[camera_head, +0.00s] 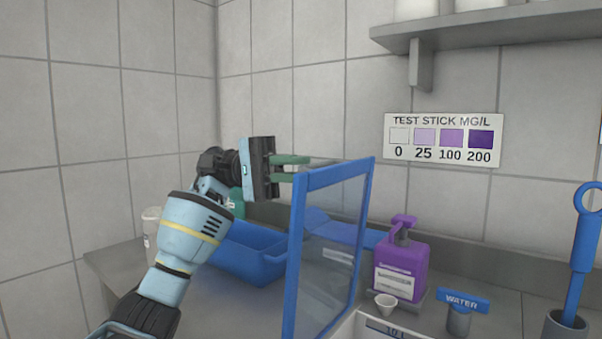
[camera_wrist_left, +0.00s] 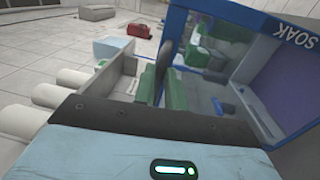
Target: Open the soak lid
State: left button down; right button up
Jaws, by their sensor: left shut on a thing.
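The soak lid (camera_head: 298,235) is a clear panel in a blue frame, standing steeply raised in the middle of the head view. In the left wrist view its blue frame (camera_wrist_left: 172,50) fills the right side, with the word SOAK on it. My left gripper (camera_head: 300,167) reaches in from the left, its green fingers at the upper left part of the lid. It is shut on the lid; the exact grip spot is partly hidden by the frame. The fingers also show in the left wrist view (camera_wrist_left: 158,82). My right gripper is not in view.
A blue tub (camera_head: 243,252) stands on the grey counter behind my left arm. A test chart (camera_head: 444,139) hangs on the tiled wall.

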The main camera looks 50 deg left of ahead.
pick_arm(q)
jog(key=shift+r, duration=0.1)
jog(key=c, duration=1.5)
grip_release()
jog(key=shift+o, duration=0.2)
jog(key=v, duration=0.7)
jog(key=shift+a, duration=0.4)
